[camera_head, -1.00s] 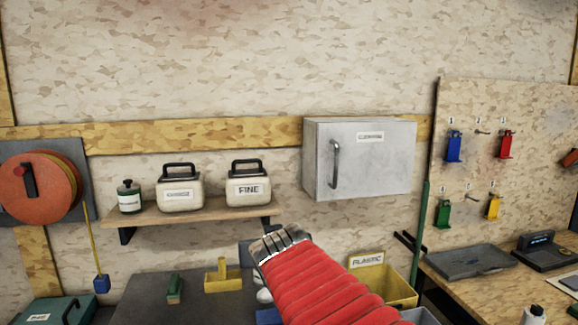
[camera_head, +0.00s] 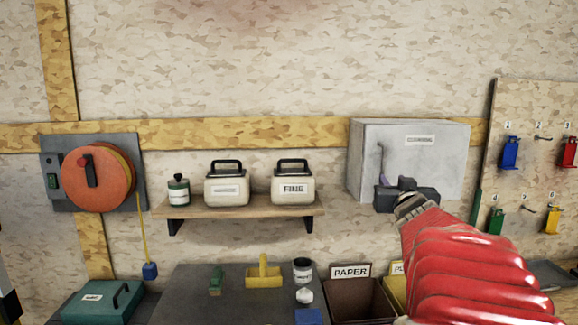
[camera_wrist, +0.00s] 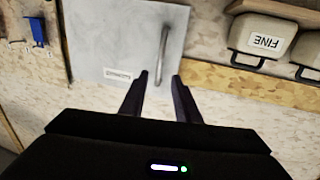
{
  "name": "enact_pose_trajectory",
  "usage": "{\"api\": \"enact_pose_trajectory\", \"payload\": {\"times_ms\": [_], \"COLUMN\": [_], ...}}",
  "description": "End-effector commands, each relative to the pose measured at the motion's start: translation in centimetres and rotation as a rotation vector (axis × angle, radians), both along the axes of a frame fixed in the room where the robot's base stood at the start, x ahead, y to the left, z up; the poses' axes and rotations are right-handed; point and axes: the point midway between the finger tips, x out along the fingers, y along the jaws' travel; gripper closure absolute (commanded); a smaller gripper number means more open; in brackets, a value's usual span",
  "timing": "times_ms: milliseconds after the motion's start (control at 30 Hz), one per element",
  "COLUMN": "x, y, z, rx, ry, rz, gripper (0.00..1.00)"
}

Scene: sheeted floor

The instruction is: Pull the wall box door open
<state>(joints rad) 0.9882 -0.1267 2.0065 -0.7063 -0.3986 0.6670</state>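The grey wall box (camera_head: 440,165) hangs on the wall, and its door looks closed. Its label is on the upper part of the door. The upright bar handle (camera_head: 380,160) is near the door's left edge. My gripper (camera_head: 395,183) is in front of the box's lower left and hides the handle's lower end. In the wrist view the picture is turned over, and the handle (camera_wrist: 163,45) runs down towards the gap between my fingers (camera_wrist: 160,76). The fingers are apart, one on each side of the handle's line. I cannot tell whether they touch it.
A shelf (camera_head: 240,207) with two white containers and a small bottle is left of the box. A pegboard (camera_head: 535,135) with coloured hooks is to the right. A paper bin (camera_head: 358,300) stands below. The wall above is clear.

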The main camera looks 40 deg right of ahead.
Motion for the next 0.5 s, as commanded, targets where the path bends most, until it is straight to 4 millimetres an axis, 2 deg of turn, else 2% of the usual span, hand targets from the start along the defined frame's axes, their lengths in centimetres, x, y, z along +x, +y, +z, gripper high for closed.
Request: {"api": "enact_pose_trajectory", "payload": {"times_ms": [267,500], "x": [0.5,2.3], "y": [-0.4,-2.0], "z": [0.0,-0.1], "rx": [0.0,0.002], "ry": [0.001,0.001], "rz": [0.0,0.001], "gripper": [0.71,0.71]}}
